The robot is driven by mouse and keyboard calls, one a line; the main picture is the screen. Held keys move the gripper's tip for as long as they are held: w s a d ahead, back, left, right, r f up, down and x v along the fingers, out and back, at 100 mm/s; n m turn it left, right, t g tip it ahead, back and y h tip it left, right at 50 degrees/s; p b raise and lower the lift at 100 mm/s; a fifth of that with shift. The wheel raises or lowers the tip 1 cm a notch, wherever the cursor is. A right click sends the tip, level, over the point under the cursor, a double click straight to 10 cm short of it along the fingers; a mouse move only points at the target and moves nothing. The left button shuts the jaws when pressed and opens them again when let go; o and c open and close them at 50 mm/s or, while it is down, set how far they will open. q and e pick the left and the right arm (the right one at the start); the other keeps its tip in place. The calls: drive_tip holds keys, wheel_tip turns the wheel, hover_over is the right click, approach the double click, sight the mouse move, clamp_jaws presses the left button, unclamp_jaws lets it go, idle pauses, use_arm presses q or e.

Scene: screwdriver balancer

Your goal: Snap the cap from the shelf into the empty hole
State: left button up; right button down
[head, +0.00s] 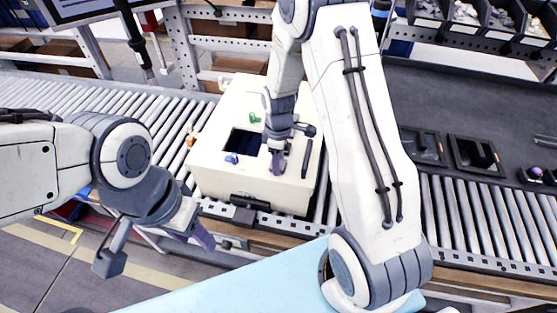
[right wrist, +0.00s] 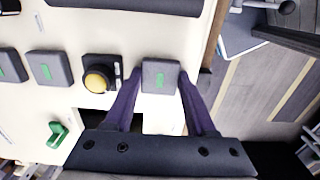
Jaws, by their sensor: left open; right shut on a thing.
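In the right wrist view a dark grey square cap (right wrist: 160,76) with a small green mark sits between the purple fingers of my right gripper (right wrist: 157,84). The gripper is shut on it, at the end of a row on the cream panel (right wrist: 25,115). I cannot tell whether the cap is seated in a hole or just above the panel. In the head view my right gripper (head: 278,160) reaches down onto the cream box (head: 225,180), beside a dark rectangular opening (head: 245,142). My left gripper (head: 155,248) is open and empty, in front of the conveyor, away from the box.
The row also holds similar grey caps (right wrist: 50,68) and a yellow button (right wrist: 98,79). A green switch (right wrist: 57,134) sits nearby. The box stands on a roller conveyor (head: 120,110). Dark trays (head: 475,155) lie to the right. A light blue surface (head: 240,285) is in front.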

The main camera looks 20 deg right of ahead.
drive_tip(key=shift+c, duration=0.7)
unclamp_jaws()
drive_tip(key=shift+r, duration=0.1)
drive_tip(key=shift+r, duration=0.3)
wheel_tip(320, 180, up, 10)
drive_tip(key=b, duration=0.2)
drive_tip(key=shift+f, duration=0.15)
